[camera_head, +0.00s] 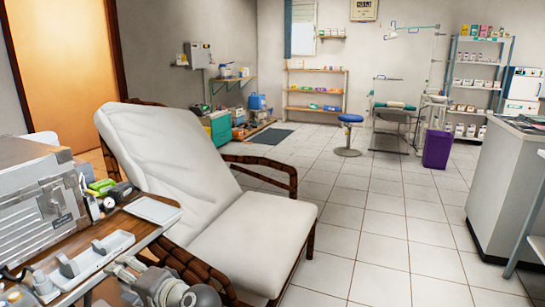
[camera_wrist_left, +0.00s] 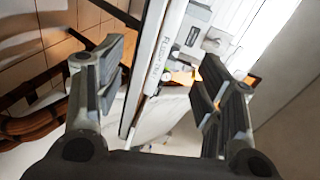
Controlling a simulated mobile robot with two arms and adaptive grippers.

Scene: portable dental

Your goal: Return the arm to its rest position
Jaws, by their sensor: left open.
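My left gripper (camera_head: 130,272) is at the bottom left of the head view, low beside the wooden side table (camera_head: 140,225) and in front of the reclining chair (camera_head: 170,150). In the left wrist view my left gripper (camera_wrist_left: 158,95) shows its two fingers spread wide apart, with nothing held between them. Beyond the fingers is a long pale edge with dark lettering (camera_wrist_left: 165,50). My right gripper is in neither view.
A metal case (camera_head: 35,205) and white trays (camera_head: 153,210) crowd the side table. The chair's dark woven armrest (camera_head: 265,165) also shows in the wrist view (camera_wrist_left: 40,120). Tiled floor (camera_head: 385,235) is clear to the right, up to a grey counter (camera_head: 505,195).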

